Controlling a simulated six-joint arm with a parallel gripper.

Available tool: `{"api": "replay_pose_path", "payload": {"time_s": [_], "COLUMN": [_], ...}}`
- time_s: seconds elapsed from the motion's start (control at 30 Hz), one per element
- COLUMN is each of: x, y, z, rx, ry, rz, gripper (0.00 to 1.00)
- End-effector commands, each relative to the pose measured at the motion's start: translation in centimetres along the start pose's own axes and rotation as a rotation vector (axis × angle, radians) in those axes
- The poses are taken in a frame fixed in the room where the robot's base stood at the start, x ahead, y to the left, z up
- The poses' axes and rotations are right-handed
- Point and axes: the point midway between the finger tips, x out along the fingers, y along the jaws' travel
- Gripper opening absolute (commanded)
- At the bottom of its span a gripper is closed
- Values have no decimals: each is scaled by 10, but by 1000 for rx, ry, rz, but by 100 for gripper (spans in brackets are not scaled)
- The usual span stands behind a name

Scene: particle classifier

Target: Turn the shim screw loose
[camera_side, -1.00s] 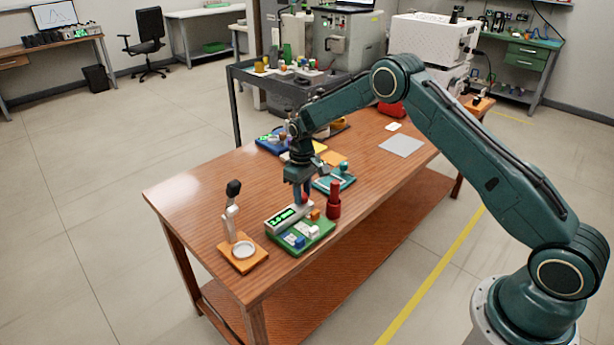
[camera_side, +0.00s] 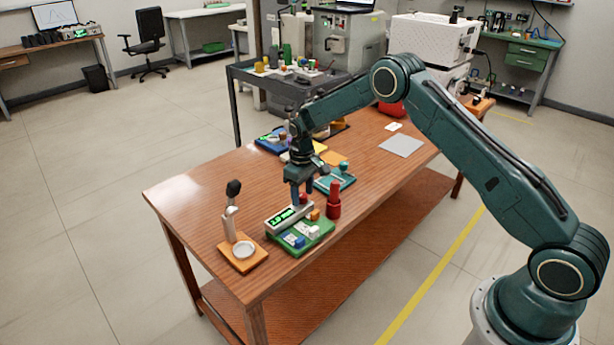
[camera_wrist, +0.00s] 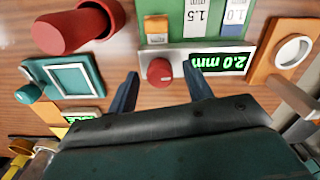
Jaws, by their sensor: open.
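A red round knob (camera_wrist: 160,71), which looks like the shim screw, sits on a pale bar-shaped unit beside a lit green display (camera_wrist: 219,65) reading 2.0 mm, upside down in the wrist view. The unit (camera_side: 270,228) lies along the back left edge of a green board (camera_side: 318,239) on the table. My gripper (camera_wrist: 160,76) is open, with one dark blue finger on each side of the knob and a gap showing at both. In the side view my gripper (camera_side: 302,196) points down over the knob end of the unit, and its fingers partly cover the knob.
A red cylinder (camera_side: 334,203) stands close beside the green board. A teal tray (camera_side: 335,180) lies behind it. An orange stand (camera_side: 243,254) with a white ring is at the front left. Small blocks lie on the board.

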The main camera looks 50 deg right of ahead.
Motion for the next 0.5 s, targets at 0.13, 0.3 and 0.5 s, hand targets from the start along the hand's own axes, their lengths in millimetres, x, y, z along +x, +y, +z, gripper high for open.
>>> {"api": "replay_pose_path", "payload": {"time_s": [0.13, 0.3, 0.5], "x": [-8, -25, -56], "y": [0, 0, 0], "z": [0, -1, 0], "rx": [0, 0, 0], "ry": [2, 3, 3], "rz": [1, 1, 1], "gripper": [51, 51, 51]}}
